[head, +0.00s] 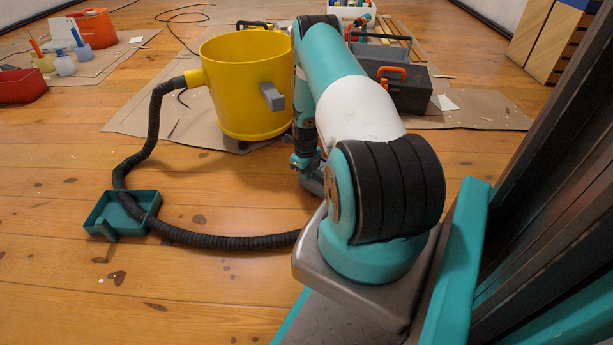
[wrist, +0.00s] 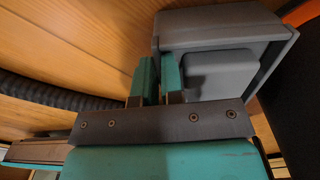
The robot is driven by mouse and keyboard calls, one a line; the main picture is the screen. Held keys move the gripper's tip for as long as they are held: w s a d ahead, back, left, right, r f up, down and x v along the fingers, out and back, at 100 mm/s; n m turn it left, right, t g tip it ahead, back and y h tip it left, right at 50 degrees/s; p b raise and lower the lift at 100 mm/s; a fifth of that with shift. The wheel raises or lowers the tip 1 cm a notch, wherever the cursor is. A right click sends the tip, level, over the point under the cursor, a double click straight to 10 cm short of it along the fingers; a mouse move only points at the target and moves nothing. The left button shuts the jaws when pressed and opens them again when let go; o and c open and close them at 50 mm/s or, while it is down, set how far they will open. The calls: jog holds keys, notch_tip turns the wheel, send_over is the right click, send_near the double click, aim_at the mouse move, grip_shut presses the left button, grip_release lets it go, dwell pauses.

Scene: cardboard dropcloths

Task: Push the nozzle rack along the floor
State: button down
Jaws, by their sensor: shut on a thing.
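A grey box-shaped thing with a raised block on it, which looks like the nozzle rack (wrist: 225,28), fills the upper right of the wrist view. My gripper (wrist: 158,68) has its two teal fingers close together at the rack's left edge. The jaws are shut on it, though the exact contact between the fingers is hard to see. In the head view my arm hides the rack and most of the gripper.
A black hose (head: 230,242) curves from the yellow bucket (head: 245,90) over a teal tray (head: 110,214) and behind my arm. A dark toolbox (head: 405,92) stands on brown sheeting (head: 480,110). Bare wooden floor lies front left.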

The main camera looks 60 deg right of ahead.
jog(key=shift+w+d, duration=0.2)
jog(key=shift+d, duration=0.3)
jog(key=shift+w+d, duration=0.1)
jog(key=shift+d, duration=0.45)
jog(key=c, duration=1.1)
grip_release()
jog(key=shift+a, duration=0.1)
jog(key=shift+c, duration=0.2)
jog(key=shift+a, duration=0.1)
jog(key=shift+r, duration=0.25)
notch_tip(320, 180, up, 7)
jog(key=p, duration=0.4)
jog(key=shift+p, duration=0.35)
